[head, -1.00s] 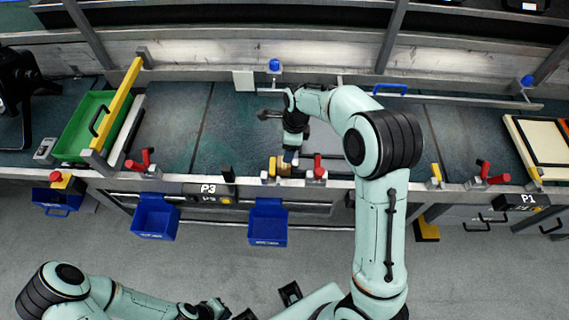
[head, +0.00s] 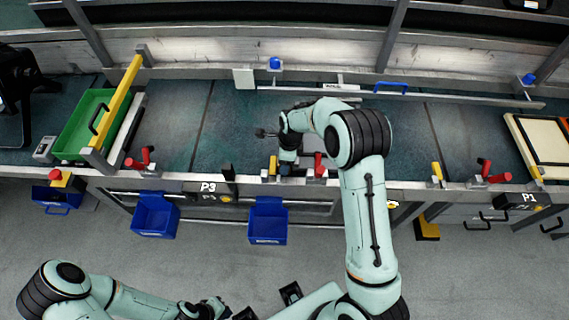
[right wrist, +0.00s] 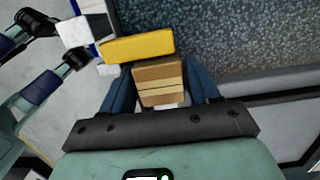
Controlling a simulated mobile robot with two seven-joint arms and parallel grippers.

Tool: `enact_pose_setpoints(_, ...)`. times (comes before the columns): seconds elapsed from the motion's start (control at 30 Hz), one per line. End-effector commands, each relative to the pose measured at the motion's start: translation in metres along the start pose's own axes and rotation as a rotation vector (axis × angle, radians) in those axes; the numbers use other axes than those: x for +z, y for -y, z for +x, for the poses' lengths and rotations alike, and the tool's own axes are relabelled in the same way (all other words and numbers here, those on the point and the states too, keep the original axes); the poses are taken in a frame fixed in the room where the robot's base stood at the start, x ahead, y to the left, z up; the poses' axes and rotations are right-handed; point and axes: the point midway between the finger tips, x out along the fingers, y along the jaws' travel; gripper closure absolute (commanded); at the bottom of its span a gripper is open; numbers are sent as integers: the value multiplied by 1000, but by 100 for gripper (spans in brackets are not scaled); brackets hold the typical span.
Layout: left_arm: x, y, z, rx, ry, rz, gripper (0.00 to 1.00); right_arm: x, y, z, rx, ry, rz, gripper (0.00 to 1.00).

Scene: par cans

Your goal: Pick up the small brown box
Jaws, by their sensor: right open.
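The small brown box (right wrist: 160,82) lies between the two blue-dark fingers of my right gripper (right wrist: 156,70) in the right wrist view. The fingers stand on either side of it and the jaws are open; contact with the sides is not clear. In the head view my right gripper (head: 288,165) is low at the front edge of the conveyor and hides the box. My left gripper (head: 222,309) is at the bottom of the head view, away from the conveyor, empty with its fingers apart.
A yellow bar (right wrist: 138,47) lies just beyond the box in the wrist view. A red clamp (head: 319,166) stands right of my right gripper. Blue bins (head: 268,222) hang below the front rail. A green crate (head: 78,140) is at the left. The belt behind is largely clear.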

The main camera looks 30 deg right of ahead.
Motion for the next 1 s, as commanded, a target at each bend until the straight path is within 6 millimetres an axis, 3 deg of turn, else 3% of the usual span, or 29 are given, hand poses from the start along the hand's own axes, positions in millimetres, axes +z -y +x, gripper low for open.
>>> enact_pose_setpoints(0.03, 0, 0, 0, 0, 0, 0, 100, 0, 0, 0, 0, 0, 0, 49)
enact_pose_setpoints(0.1, 0, 0, 0, 0, 0, 0, 100, 0, 0, 0, 0, 0, 0, 72)
enact_pose_setpoints(0.13, 0, 0, 0, 0, 0, 0, 100, 0, 0, 0, 0, 0, 0, 78)
enact_pose_setpoints(0.57, 0, 0, -1, 0, 0, 0, 100, 2, 0, -8, -1, 1, -1, 78)
enact_pose_setpoints(0.77, -1, -1, -3, 1, -2, 1, 100, 5, 1, -34, -4, 3, -1, 78)
enact_pose_setpoints(1.0, -3, -4, -8, 2, -5, 2, 100, 12, 1, -86, -5, 4, -3, 78)
